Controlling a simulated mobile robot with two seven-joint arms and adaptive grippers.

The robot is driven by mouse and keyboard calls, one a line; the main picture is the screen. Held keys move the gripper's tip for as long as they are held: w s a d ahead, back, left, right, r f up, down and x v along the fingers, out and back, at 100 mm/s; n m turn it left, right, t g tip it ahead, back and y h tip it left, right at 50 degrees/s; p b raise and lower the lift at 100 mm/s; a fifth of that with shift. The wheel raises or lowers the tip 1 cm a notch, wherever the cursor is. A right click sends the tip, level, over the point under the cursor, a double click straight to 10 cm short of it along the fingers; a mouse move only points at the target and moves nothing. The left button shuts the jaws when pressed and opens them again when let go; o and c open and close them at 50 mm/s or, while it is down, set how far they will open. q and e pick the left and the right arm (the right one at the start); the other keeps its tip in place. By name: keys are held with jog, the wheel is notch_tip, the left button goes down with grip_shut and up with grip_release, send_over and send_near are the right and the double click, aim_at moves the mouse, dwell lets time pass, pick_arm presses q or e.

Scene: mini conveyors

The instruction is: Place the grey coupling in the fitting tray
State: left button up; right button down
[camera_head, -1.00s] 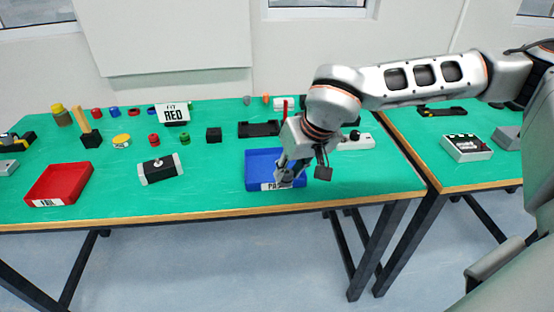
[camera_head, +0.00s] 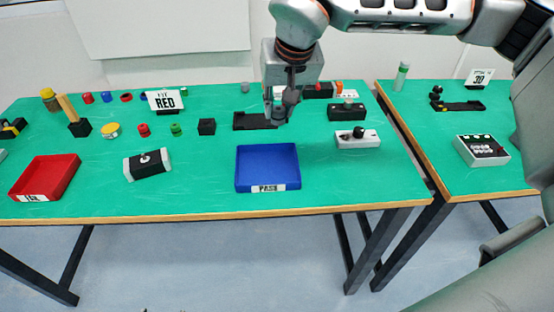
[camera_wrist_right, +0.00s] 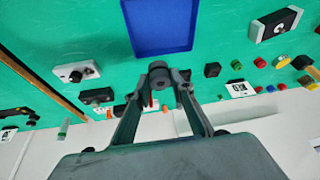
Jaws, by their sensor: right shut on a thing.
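In the right wrist view, the right gripper (camera_wrist_right: 165,76) is shut on a short dark grey cylinder, the grey coupling (camera_wrist_right: 158,67). In the head view the fingers largely hide it. A blue tray (camera_head: 267,165) labelled PASS is empty in front of the gripper. A red tray (camera_head: 45,176) labelled FAIL lies at the left. I cannot tell which one is the fitting tray. My left gripper is not in view.
A FIT RED sign (camera_head: 166,101) and several small coloured rings stand at the back left. A black-and-grey block (camera_head: 148,164) lies between the trays. Switch boxes (camera_head: 357,138) stand at the right. A second table (camera_head: 435,150) holds another black holder (camera_head: 463,105).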

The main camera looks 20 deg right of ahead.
notch_tip(320, 180, down, 16)
jog(key=shift+f, duration=0.1)
dwell(0.4)
jog(key=c, duration=1.7)
grip_release()
jog(key=shift+f, duration=0.1)
jog(key=shift+r, duration=0.4)
jog(key=v, duration=1.1)
jog(key=shift+s+r, duration=0.15)
jog(key=shift+r, duration=0.1)
